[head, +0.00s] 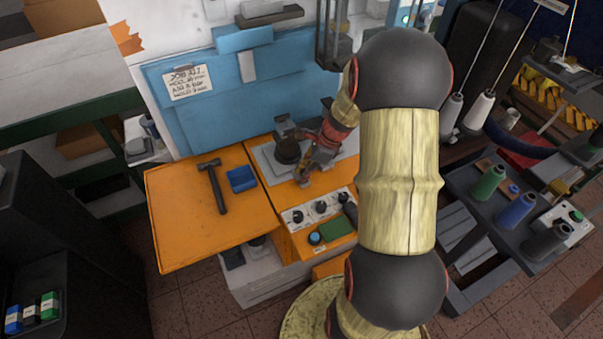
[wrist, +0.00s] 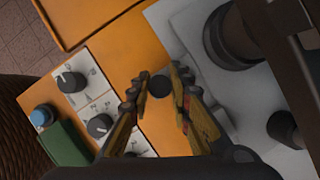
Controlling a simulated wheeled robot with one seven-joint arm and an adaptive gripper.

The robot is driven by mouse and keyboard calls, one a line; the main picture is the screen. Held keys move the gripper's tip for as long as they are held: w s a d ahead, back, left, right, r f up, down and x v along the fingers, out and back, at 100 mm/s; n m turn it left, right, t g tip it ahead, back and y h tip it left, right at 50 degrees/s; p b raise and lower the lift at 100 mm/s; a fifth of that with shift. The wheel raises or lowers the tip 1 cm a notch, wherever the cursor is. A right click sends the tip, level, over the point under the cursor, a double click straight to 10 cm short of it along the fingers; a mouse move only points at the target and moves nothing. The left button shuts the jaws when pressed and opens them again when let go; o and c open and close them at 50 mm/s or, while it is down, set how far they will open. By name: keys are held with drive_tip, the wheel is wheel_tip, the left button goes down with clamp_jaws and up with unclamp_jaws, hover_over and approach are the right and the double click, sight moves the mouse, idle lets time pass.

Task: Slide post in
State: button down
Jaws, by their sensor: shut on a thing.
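My gripper (wrist: 160,86) is shut on a dark, round-ended piece, which I take to be the post (wrist: 159,87). In the wrist view I see it nearly end-on between the fingertips, so its length is hidden. In the head view my gripper (head: 304,174) is low over the orange machine top, at the front of the pale grey plate (head: 262,160). A dark upright cylinder (head: 287,151) stands on the plate; it also shows in the wrist view (wrist: 232,40). I cannot make out a hole for the post.
A control panel with several black knobs (wrist: 71,81), a blue button (wrist: 42,117) and a green block (wrist: 68,143) lies close by. A hammer (head: 213,187) and a blue tray (head: 241,179) lie on the orange left table. Dark machine parts (wrist: 283,128) stand at the wrist view's right.

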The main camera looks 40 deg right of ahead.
drive_tip(key=s+d+p, duration=0.1)
drive_tip(key=d, duration=0.4)
drive_tip(key=s+d+p, duration=0.2)
drive_tip(key=d, duration=0.4)
drive_tip(key=s+d+p, duration=0.1)
drive_tip(key=d+p, duration=0.1)
drive_tip(key=d, duration=0.4)
drive_tip(key=shift+s+d, duration=0.1)
drive_tip(key=shift+s, duration=0.1)
drive_tip(key=c, duration=1.7)
unclamp_jaws()
drive_tip(key=shift+d, duration=0.15)
drive_tip(key=shift+c, duration=0.2)
drive_tip(key=shift+o, duration=0.6)
drive_tip(key=v, duration=1.2)
